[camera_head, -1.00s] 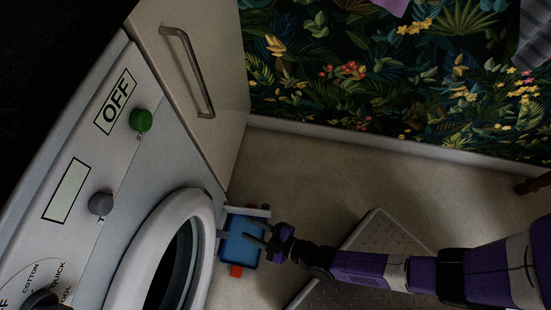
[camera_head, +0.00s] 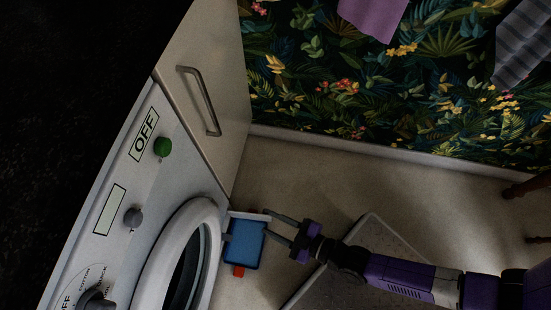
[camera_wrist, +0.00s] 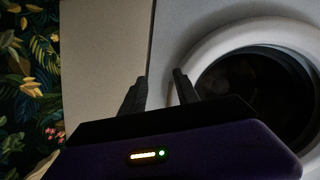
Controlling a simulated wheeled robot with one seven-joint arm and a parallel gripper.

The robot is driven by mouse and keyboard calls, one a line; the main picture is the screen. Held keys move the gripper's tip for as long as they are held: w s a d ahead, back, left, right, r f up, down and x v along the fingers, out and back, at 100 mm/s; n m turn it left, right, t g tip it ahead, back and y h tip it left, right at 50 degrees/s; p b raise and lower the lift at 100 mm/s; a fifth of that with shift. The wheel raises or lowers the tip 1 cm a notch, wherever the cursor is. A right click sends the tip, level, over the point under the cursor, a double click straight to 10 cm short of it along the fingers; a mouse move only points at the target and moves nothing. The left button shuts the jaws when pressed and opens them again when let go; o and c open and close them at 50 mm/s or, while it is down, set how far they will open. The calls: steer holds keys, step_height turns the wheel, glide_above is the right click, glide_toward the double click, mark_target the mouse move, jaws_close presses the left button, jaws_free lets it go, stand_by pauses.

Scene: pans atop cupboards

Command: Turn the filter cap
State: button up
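I cannot make out the filter cap in either view. The washing machine (camera_head: 128,190) stands at the left in the head view, its round door (camera_head: 160,262) showing a dark glass. My gripper (camera_head: 269,224) is in front of the machine's lower part, its fingers apart and empty. The fingertips are at the right edge of a blue tray-like thing (camera_head: 243,243) with a small red-orange piece (camera_head: 239,271) below it. In the wrist view my gripper (camera_wrist: 160,82) points at the machine front, left of the door (camera_wrist: 222,42).
A cupboard (camera_head: 215,70) with a metal handle (camera_head: 201,100) adjoins the machine. A grey patterned mat or panel (camera_head: 372,237) lies under my arm. Bare floor (camera_head: 410,190) stretches to the leafy wall (camera_head: 390,100). Cloths hang at the top right.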

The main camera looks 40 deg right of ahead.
steer(key=shift+r, duration=0.3)
stand_by(0.4)
